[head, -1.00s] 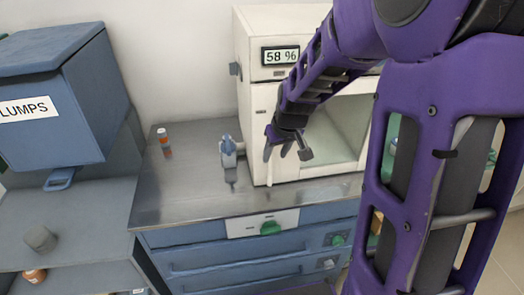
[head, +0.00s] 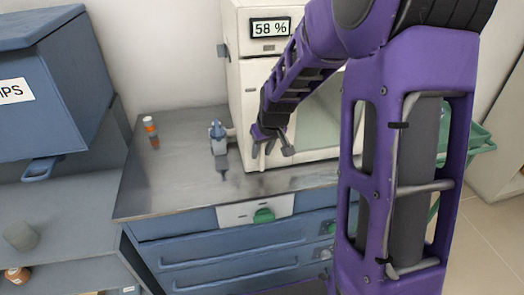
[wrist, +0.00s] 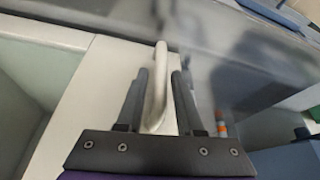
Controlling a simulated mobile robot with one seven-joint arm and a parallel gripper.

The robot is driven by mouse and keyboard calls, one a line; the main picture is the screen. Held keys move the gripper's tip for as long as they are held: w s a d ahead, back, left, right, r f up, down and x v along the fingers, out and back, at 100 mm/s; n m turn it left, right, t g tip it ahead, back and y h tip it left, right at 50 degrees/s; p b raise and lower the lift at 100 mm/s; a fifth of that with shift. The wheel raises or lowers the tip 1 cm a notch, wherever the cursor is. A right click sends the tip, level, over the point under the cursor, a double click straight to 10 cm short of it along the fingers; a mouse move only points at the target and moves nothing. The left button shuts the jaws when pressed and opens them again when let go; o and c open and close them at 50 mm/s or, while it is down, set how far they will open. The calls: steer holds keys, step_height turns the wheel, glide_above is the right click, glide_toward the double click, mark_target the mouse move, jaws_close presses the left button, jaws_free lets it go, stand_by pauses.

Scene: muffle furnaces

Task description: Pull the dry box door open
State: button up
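The dry box (head: 234,85) is a cream cabinet on the metal counter, with a "58 %" display (head: 270,28) on top. Its door (head: 256,72) has a large greenish window (head: 320,110) and looks shut in the head view, partly hidden by my arm. My gripper (head: 270,143) is at the left part of the door front, low down. In the wrist view the pale door handle (wrist: 157,85) stands between the two dark fingers of my gripper (wrist: 160,85). The fingers are apart, with a gap visible on each side of the handle.
A small blue-grey item (head: 218,138) stands on the counter (head: 175,185) just left of the box. An orange-and-white bottle (head: 150,127) stands further left. Blue drawers (head: 240,237) are below, and a blue bin (head: 60,110) is at the left.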

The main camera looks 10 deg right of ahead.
jaws_close()
stand_by(1.2)
